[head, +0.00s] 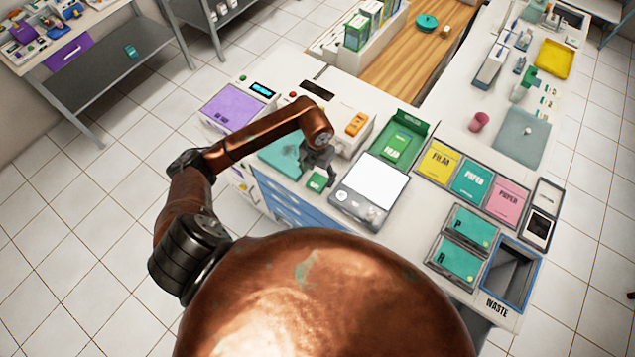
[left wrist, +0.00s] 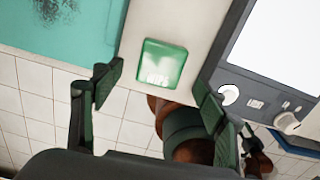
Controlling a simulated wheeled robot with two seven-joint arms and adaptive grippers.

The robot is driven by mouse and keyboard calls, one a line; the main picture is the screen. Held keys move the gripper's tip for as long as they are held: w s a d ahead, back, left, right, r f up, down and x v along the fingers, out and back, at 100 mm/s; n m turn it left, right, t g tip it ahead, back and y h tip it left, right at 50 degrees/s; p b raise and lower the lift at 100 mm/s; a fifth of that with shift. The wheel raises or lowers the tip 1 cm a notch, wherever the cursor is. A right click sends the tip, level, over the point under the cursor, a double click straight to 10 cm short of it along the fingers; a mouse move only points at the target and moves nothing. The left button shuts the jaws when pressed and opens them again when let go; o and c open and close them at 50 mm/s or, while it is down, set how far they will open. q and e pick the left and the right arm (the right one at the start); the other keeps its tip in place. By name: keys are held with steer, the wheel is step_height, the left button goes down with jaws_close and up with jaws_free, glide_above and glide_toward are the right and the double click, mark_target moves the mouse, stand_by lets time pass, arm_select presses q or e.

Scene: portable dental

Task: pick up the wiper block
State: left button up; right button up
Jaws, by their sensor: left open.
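The wiper block is a small green block (head: 317,181) with pale lettering, lying near the front edge of the counter. In the left wrist view the green block (left wrist: 162,66) lies flat, ahead of and between the two fingers. My left gripper (head: 319,173) is open and just over the block in the head view. In the left wrist view the open left gripper (left wrist: 158,94) holds nothing, and its fingers look apart from the block. My right gripper is not in view.
A teal mat (head: 282,155) lies left of the block. A grey device with a white lit panel (head: 377,181) stands close on the right. A white machine with an orange switch (head: 356,124) stands behind. The counter's front edge (left wrist: 135,86) is near, with tiled floor below.

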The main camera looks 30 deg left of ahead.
mark_target(318, 181)
arm_select(q)
steer(key=shift+w+f, duration=0.1)
steer(key=shift+f, duration=1.75)
steer(key=shift+c, duration=0.5)
steer(key=shift+c, duration=0.8)
steer(key=c, duration=1)
steer(key=shift+r, duration=0.1)
